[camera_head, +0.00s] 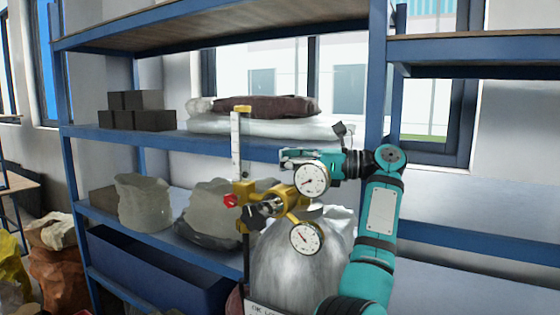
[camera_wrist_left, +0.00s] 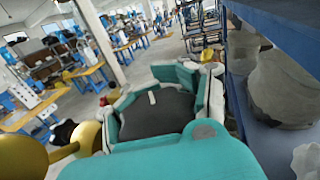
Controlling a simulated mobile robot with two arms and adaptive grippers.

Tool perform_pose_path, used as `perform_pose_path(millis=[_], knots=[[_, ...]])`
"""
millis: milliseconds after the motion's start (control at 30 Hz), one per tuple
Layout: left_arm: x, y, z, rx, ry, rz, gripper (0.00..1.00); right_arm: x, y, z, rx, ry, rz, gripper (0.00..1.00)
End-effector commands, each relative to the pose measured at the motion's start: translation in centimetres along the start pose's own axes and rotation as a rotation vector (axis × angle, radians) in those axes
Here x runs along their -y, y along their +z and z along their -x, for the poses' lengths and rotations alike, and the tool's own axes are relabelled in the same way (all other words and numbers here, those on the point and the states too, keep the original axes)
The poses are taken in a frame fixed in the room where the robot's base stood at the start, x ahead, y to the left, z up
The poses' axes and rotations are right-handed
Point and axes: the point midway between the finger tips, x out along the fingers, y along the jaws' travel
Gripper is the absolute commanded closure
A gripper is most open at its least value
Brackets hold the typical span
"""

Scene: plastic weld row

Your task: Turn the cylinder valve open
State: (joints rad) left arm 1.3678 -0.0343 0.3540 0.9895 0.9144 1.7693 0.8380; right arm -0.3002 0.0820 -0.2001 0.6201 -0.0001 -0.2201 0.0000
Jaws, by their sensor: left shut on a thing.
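The grey gas cylinder (camera_head: 285,272) stands in front of the shelf. Brass valve and regulator fittings (camera_head: 283,197) sit at its top, with an upper gauge (camera_head: 312,180), a lower gauge (camera_head: 307,238), a black knob (camera_head: 258,213) and a red knob (camera_head: 231,201). My left gripper (camera_head: 288,158) points left just above the upper gauge, shut at the top of the valve. Its fingers and the gauge hide what lies between them. In the left wrist view the gripper (camera_wrist_left: 160,90) fills the middle, with brass fittings (camera_wrist_left: 88,137) beside it. My right gripper is not in view.
The blue shelf (camera_head: 180,140) behind carries dark boxes (camera_head: 138,120), folded sacks (camera_head: 265,108) and pale bags (camera_head: 145,203). A blue bin (camera_head: 160,275) stands low at left. A white strip (camera_head: 236,145) on a post rises beside the fittings.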

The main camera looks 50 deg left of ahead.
Motion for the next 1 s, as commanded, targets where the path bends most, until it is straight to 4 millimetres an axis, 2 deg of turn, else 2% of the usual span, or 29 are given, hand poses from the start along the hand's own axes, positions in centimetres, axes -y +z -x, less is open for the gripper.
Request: perform_pose_path(millis=[67,100,400,733,1000], knots=[[0.0,-0.5,0.2,-0.009,-0.001,-0.008,1.0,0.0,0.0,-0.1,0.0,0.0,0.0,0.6],[0.0,-0.5,0.2,-0.009,-0.001,-0.008,0.81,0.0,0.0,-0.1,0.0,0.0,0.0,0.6],[0.0,-0.3,0.1,-0.006,0.0,-0.003,0.42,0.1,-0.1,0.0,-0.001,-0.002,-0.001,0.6],[0.0,-0.1,0.4,-0.004,-0.001,-0.002,0.4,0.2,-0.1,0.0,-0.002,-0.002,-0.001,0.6],[0.0,-0.1,4.3,-0.005,-0.004,-0.004,0.4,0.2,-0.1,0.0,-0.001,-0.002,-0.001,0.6]])
